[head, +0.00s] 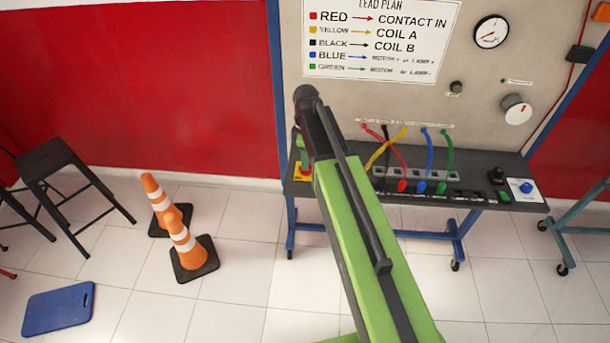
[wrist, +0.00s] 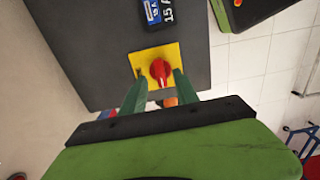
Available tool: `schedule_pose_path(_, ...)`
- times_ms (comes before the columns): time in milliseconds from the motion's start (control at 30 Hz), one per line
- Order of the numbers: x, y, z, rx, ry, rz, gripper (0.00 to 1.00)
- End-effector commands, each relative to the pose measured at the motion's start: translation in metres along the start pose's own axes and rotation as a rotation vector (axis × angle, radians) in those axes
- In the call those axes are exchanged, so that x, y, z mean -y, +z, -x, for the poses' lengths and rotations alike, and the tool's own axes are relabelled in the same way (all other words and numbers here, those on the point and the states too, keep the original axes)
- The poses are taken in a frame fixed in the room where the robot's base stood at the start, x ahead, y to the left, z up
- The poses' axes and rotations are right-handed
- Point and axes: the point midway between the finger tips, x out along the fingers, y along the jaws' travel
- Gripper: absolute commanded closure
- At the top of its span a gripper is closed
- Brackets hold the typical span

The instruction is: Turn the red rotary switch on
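The red rotary switch (wrist: 160,70) sits on a yellow plate (wrist: 144,55) at the edge of the dark bench top. In the wrist view it shows between the two green fingertips of my gripper (wrist: 158,77). The fingers are apart, one on each side of the knob, with gaps visible. I cannot tell how far above the plate the tips are, or which way the knob points. In the head view the yellow plate (head: 303,177) is at the bench's left end, and my arm and gripper (head: 304,155) hide most of the switch.
The trainer bench (head: 470,165) carries colored leads and a blue button (head: 525,187) at its right end. A panel with a lead plan (head: 380,40), a gauge (head: 491,31) and a dial (head: 516,109) rises behind. Orange cones (head: 190,245), a stool (head: 60,165) and a blue mat (head: 58,309) stand left on open floor.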

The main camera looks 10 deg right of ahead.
Motion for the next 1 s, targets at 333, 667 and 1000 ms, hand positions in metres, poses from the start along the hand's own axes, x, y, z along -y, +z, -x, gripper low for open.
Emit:
schedule_pose_path(333,-0.0001,0.0004,-0.0259,0.0,0.0,-0.001,0.64)
schedule_pose_path(667,-0.0002,0.0007,-0.0256,0.0,0.0,-0.001,0.94)
schedule_pose_path(1000,0.0002,-0.0022,-0.0255,-0.001,0.001,-0.002,1.0)
